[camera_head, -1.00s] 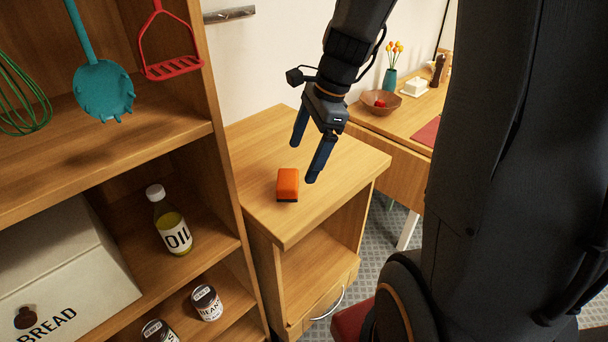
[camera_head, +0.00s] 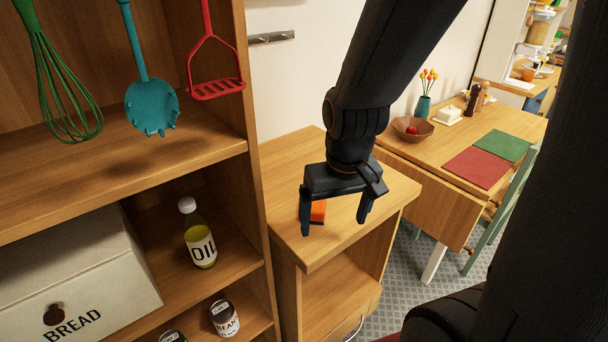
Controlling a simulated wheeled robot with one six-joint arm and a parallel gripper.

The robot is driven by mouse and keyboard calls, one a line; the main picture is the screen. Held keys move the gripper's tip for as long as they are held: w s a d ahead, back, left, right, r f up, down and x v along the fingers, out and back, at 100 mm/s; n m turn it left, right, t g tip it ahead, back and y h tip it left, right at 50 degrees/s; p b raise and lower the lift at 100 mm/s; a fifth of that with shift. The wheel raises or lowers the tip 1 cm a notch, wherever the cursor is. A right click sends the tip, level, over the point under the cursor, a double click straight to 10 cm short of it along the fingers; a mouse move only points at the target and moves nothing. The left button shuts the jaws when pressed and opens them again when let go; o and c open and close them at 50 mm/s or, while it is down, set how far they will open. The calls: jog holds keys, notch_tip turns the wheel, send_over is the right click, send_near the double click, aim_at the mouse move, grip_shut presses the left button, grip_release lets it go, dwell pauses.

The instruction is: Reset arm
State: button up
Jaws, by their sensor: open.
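My gripper (camera_head: 335,222) is open, with its two blue-black fingers spread and pointing down over the small wooden cabinet (camera_head: 290,165). Nothing shows held between the fingers. An orange block with a dark base (camera_head: 318,212) sits on the cabinet top, behind the gripper and partly hidden by it. I cannot tell the exact height of the fingertips above the cabinet top.
A wooden shelf unit (camera_head: 262,205) stands at left, with an oil bottle (camera_head: 200,240), a bread box (camera_head: 75,290), cans (camera_head: 225,318) and hanging utensils (camera_head: 150,105). At right, a table (camera_head: 440,150) holds a bowl (camera_head: 412,130), a vase (camera_head: 423,107) and placemats (camera_head: 478,167).

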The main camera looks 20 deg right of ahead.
jog(key=shift+f+b, duration=0.9)
jog(key=shift+f, duration=0.2)
dwell(0.6)
